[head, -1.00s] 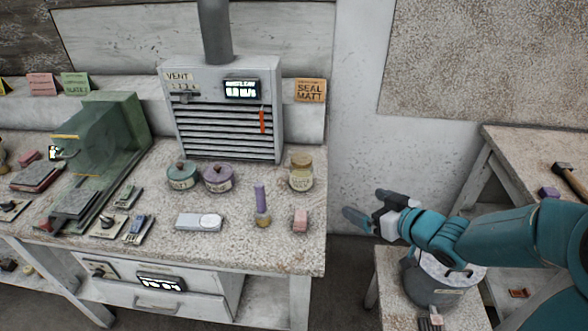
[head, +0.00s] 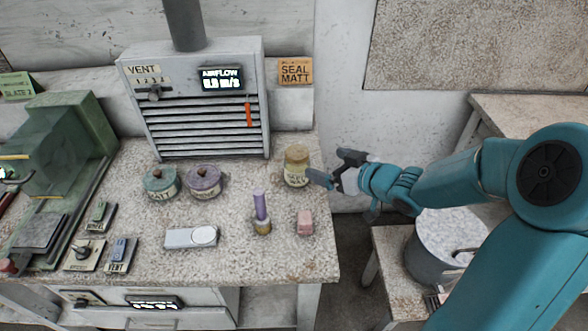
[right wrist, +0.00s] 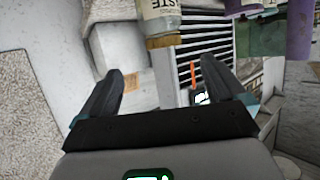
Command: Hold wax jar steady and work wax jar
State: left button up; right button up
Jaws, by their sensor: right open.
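The wax jar (head: 296,172) is a small glass jar with a tan lid and a pale label. It stands upright at the right back of the stone-topped bench (head: 275,255). My right gripper (head: 335,169) is open and empty just right of the jar, beyond the bench's right edge. The right wrist view shows the jar (right wrist: 161,18) upside down, its lid ahead of the gap between the two dark fingers (right wrist: 163,82). The jar's far end is cut off there. The fingers look apart from it. My left gripper is not in view.
A teal-lidded pot (head: 161,184) and a purple-lidded pot (head: 204,181) stand left of the jar. A purple-handled brush (head: 261,213) and a pink block (head: 304,223) are in front. The vent unit (head: 200,100) rises behind. A grey bucket (head: 430,248) stands on the low stool.

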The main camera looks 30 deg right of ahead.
jog(key=x, duration=0.7)
jog(key=shift+w+f, duration=0.1)
jog(key=shift+f, duration=0.1)
jog(key=shift+w+a+f, duration=0.2)
jog(key=shift+w, duration=0.4)
jog(key=x, duration=0.5)
jog(key=shift+a+f, duration=0.15)
jog(key=shift+a, duration=0.1)
jog(key=c, duration=1.7)
notch_tip(320, 180, up, 11)
jog(key=p, duration=0.3)
notch_tip(320, 180, up, 9)
jog(key=p, duration=0.5)
send_over(306, 158)
jog(key=w, duration=0.4)
jog(key=shift+w+a, duration=0.15)
jog(key=shift+a, duration=0.25)
